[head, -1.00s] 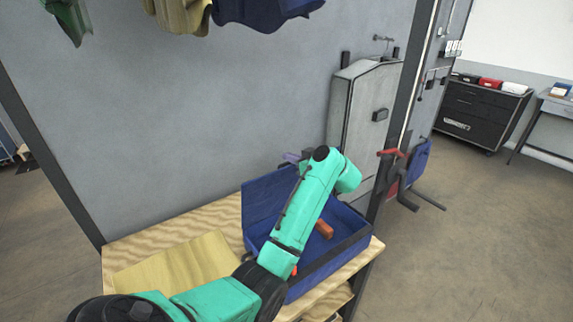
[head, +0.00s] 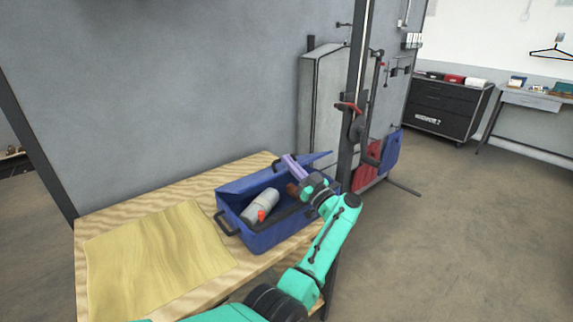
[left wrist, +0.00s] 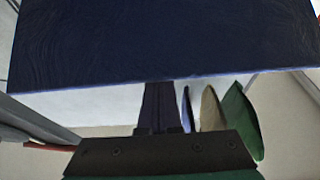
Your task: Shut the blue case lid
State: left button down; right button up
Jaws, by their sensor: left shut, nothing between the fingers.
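A pale cylinder (head: 262,204) and a brown item lie inside. My left gripper (head: 290,164) is shut and empty, its purple fingers at the lid's edge near the right part of the case. In the left wrist view the dark blue lid panel (left wrist: 160,40) fills the top, and the fingers (left wrist: 160,100) reach its edge; I cannot tell whether they touch. My right gripper is out of view.
A yellow-tan cloth or board (head: 155,260) lies on the table (head: 100,215) left of the case. A grey wall panel stands behind, with a grey cabinet (head: 322,105) and a dark post to the right. Open floor lies further right.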

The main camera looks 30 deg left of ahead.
pick_arm(q)
jog(key=shift+s+d+f+t+y+b, duration=0.1)
jog(key=shift+d+f+y+b, duration=0.25)
jog(key=shift+f+b, duration=0.4)
jog(key=shift+s+d+f+t+y+b, duration=0.1)
jog(key=shift+d+f+y+b, duration=0.1)
jog(key=shift+f+y+b, duration=0.5)
jog(key=shift+s+d+f+t+y+b, duration=0.1)
jog(key=shift+d+f+b, duration=0.2)
jog(key=shift+f+b, duration=0.5)
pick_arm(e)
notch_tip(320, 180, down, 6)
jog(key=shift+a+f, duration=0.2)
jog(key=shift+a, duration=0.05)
pick_arm(q)
jog(key=shift+r, duration=0.25)
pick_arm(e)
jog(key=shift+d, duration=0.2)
